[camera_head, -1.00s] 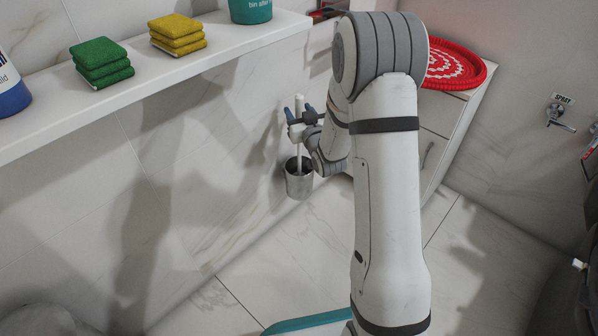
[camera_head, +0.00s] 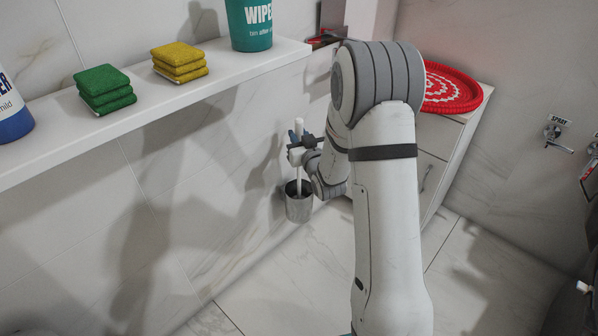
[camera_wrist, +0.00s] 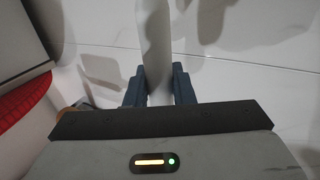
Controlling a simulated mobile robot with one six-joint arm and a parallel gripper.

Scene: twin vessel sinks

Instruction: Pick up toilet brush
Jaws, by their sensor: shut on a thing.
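The toilet brush (camera_head: 299,126) has a white upright handle, and its lower end goes down into a metal cup-shaped holder (camera_head: 299,208) by the tiled wall. The brush head is hidden inside the holder. My gripper (camera_head: 297,137) is shut on the handle near its upper part. In the wrist view the white handle (camera_wrist: 154,40) runs between the two blue fingers of my gripper (camera_wrist: 159,82).
A white shelf (camera_head: 220,70) above carries green sponges (camera_head: 105,90), yellow sponges (camera_head: 180,62), a teal wipes tub (camera_head: 250,27) and a bottle (camera_head: 12,112). A white cabinet (camera_head: 437,150) with a red woven tray (camera_head: 455,90) stands right of the holder. Floor in front is clear.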

